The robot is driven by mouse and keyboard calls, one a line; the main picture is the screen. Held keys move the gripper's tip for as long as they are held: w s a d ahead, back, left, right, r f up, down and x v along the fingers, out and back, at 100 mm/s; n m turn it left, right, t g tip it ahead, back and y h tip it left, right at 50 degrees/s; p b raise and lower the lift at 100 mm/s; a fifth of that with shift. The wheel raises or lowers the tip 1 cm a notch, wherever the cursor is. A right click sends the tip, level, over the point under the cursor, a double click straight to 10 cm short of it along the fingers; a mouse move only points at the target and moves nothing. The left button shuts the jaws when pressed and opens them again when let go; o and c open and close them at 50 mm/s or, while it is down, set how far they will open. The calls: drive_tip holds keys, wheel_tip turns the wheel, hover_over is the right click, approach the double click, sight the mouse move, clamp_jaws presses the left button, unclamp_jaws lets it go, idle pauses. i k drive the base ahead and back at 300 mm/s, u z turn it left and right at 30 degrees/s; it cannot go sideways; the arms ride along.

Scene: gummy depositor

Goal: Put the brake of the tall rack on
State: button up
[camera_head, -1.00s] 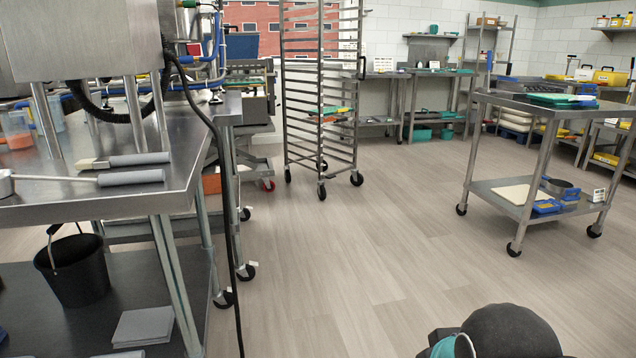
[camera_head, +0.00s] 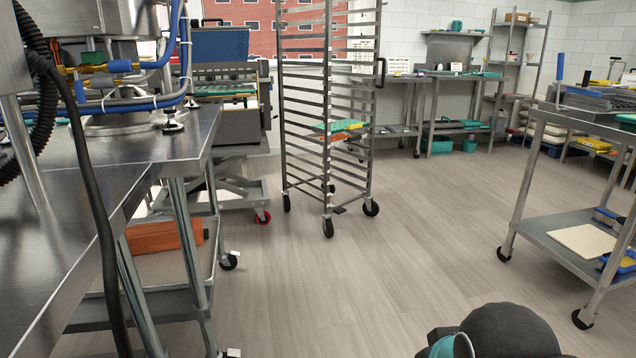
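The tall rack (camera_head: 328,130) stands upright on the floor in the middle of the head view, a little way ahead. It is an open metal frame with many tray rails and black caster wheels. A small dark tab (camera_head: 340,209) shows by its lower right, near the front casters; I cannot tell whether this is the brake or how it is set. Green and orange trays (camera_head: 340,127) lie on a rail at mid height. A dark rounded part of my own arm shows at the bottom edge. My gripper's fingers cannot be made out.
A steel table (camera_head: 150,150) with hoses and a lower shelf lies close on the left. A steel cart (camera_head: 575,240) stands on the right. A lift cart (camera_head: 240,185) with a red caster is left of the rack. The floor (camera_head: 410,250) between is clear.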

sight(340, 209)
drive_tip(key=u, duration=0.15)
drive_tip(key=i, duration=3.25)
drive_tip(key=u, duration=0.15)
